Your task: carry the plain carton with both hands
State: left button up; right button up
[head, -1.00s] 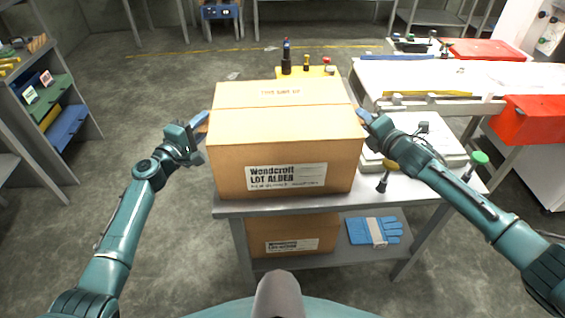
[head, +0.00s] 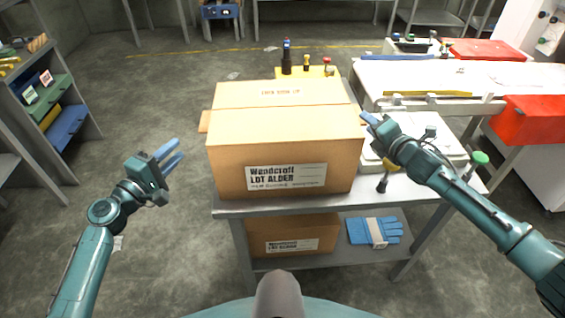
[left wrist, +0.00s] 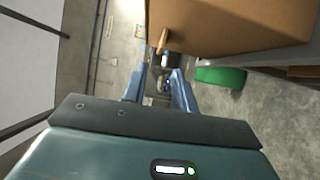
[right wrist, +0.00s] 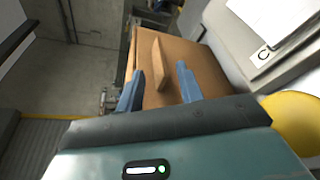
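A large brown carton (head: 285,140), labelled "LOT ALDER", sits closed on the grey table. A tan grip tab (head: 204,121) sticks out from its left side; it also shows in the left wrist view (left wrist: 162,41). My left gripper (head: 175,155) is open and empty, left of the carton and apart from it. My right gripper (head: 367,121) is at the carton's right side. In the right wrist view its fingers (right wrist: 158,86) are spread, with another tab (right wrist: 160,62) between or just beyond their tips; no contact shows. A second labelled carton (head: 293,231) sits on the lower shelf.
Bottles (head: 287,58) stand behind the carton. Blue gloves (head: 374,231) lie on the lower shelf. A rack (head: 45,90) stands far left; floor between is clear.

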jog(key=v, duration=1)
jog(key=shift+w, duration=0.1)
